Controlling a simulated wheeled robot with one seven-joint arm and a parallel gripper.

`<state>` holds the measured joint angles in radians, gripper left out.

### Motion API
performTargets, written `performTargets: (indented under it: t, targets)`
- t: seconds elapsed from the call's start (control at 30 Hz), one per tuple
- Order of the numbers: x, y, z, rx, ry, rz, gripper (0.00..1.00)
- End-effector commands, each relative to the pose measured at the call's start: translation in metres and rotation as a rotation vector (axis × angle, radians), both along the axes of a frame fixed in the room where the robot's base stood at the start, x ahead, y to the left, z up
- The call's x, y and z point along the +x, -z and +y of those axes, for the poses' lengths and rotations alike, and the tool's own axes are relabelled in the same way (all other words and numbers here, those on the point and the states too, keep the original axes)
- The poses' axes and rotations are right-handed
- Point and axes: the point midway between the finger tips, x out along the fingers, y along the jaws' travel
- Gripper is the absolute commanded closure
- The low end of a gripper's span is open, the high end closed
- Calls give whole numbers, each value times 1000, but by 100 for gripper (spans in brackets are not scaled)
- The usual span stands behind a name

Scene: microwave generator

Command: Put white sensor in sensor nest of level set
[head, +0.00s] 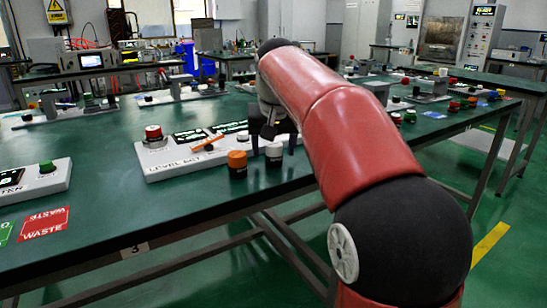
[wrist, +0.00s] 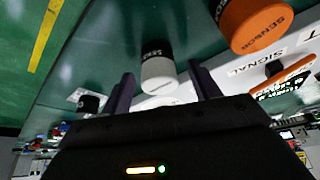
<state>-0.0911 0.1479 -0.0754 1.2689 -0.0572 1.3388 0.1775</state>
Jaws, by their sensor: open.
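The white sensor (head: 273,149), with a white top and a black lower body, stands upright on the green bench in front of the level set (head: 160,170). My gripper (head: 273,143) is open and reaches down over it, a finger on either side. The wrist view shows the white sensor (wrist: 158,72) between the two dark fingers (wrist: 161,76), with a gap visible on each side. The level set is a white box with dark displays, a red knob and an orange bar on its top. I cannot make out its sensor nest, as my arm hides the right part.
An orange sensor (head: 237,160) stands just left of the white one, outside my fingers; it also shows in the wrist view (wrist: 258,24). A red waste mat (head: 45,222) and another white box (head: 40,178) lie at the left. The front bench between is clear.

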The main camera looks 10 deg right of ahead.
Motion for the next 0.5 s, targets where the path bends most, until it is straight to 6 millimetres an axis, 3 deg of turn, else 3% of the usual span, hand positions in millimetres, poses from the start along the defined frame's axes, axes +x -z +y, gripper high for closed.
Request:
performTargets:
  t: [0.23, 0.5]
  targets:
    - [0, 1, 0, 0, 0, 0, 40]
    - [0, 1, 0, 0, 0, 0, 75]
